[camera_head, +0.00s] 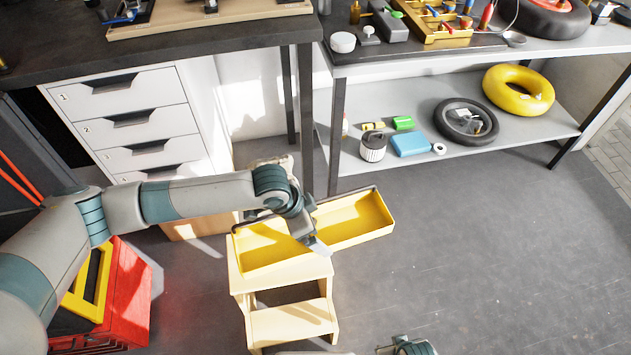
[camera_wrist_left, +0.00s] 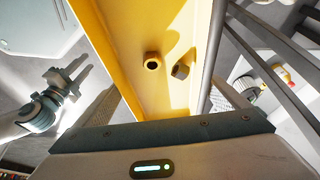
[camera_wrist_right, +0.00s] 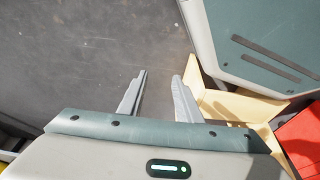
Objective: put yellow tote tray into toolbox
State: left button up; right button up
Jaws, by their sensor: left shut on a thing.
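The yellow tote tray (camera_head: 355,222) is long and shallow, with dark edging along its rim. It is over the top of a wooden step stool (camera_head: 290,325); I cannot tell whether it touches the stool. My left gripper (camera_head: 314,243) is shut on the tray and its wrist hides the tray's middle. In the left wrist view, the tray (camera_wrist_left: 128,45) has a dark nut (camera_wrist_left: 152,61) and a small dark block (camera_wrist_left: 181,70) inside. The red toolbox (camera_head: 128,295) stands on the floor at lower left, partly behind my left arm. My right gripper (camera_wrist_right: 160,75) is open and empty.
A yellow frame-like part (camera_head: 95,285) is at the toolbox. White drawers (camera_head: 135,120) stand under the workbench (camera_head: 200,50) at left. A grey shelf (camera_head: 450,165) at right holds tyres and small items. The floor (camera_head: 480,260) at right is clear.

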pick_arm(q)
jog(key=a+r+n+t+y+p, duration=0.3)
jog(key=a+r+n+y+p, duration=0.1)
jog(key=a+r+n, duration=1)
jog(key=a+r, duration=0.4)
jog(key=a, duration=0.2)
jog(key=shift+w+a+r, duration=0.15)
jog(key=shift+w+a, duration=0.15)
jog(key=shift+a, duration=0.1)
pick_arm(e)
jog(key=a+f+t, duration=0.1)
jog(key=w+a+t, duration=0.1)
jog(key=shift+w+a+f+y, duration=0.15)
jog(key=shift+a+f+y, duration=0.15)
jog(key=shift+f+y, duration=0.1)
pick_arm(q)
jog(key=shift+a, duration=0.1)
pick_arm(e)
jog(key=shift+a, duration=0.15)
